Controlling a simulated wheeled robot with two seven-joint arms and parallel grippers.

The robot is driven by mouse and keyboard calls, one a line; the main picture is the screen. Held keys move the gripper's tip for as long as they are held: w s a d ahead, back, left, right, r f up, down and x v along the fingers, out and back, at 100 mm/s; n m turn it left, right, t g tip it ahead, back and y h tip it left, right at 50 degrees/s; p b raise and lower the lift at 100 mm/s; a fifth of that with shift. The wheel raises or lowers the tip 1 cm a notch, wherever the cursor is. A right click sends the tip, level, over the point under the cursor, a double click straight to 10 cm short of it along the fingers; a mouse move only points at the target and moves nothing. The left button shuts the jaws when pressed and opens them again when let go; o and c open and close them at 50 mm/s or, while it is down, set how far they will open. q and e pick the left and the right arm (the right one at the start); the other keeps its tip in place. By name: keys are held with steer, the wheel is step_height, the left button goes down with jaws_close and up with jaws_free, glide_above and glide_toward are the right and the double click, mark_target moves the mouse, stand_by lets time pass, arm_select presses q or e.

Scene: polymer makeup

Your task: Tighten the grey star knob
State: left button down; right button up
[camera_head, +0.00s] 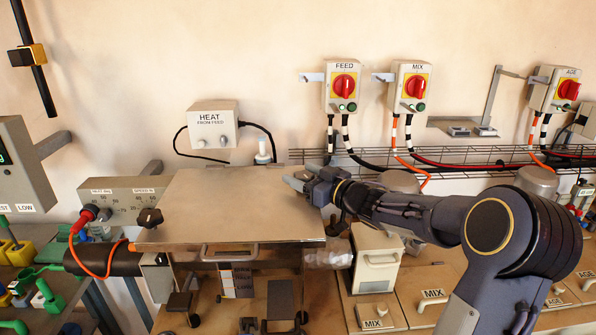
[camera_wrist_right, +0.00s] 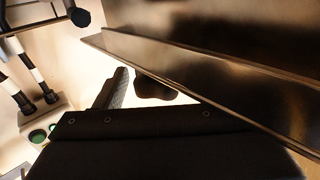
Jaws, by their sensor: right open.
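Another dark knob-like shape (camera_head: 336,224) shows by the lid's right edge, partly behind my right arm. I cannot tell which one is the grey star knob. My right gripper (camera_head: 302,180) is open and empty at the right edge of the lid, far from the left knob. In the right wrist view one finger (camera_wrist_right: 116,88) is beside a dark rounded shape (camera_wrist_right: 155,86) under the metal edge (camera_wrist_right: 180,78); contact is unclear. My left gripper is out of view.
The HEAT box (camera_head: 212,125) and the FEED (camera_head: 344,87) and MIX (camera_head: 409,88) switch boxes are on the wall. A wire cable tray (camera_head: 460,158) runs behind my right arm. A cream box with a handle (camera_head: 377,262) stands below the arm.

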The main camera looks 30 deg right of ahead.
steer(key=shift+x, duration=0.95)
steer(key=c, duration=1)
steer(key=shift+o, duration=0.2)
steer(key=m+h+b, duration=0.1)
steer(key=b, duration=0.2)
steer(key=shift+f+h, duration=0.15)
steer(key=shift+h, duration=0.25)
steer(key=shift+m+t+h, duration=0.3)
steer(key=shift+d+r, duration=0.1)
steer(key=shift+r, duration=0.1)
steer(key=o, duration=1)
steer(key=shift+c, duration=0.2)
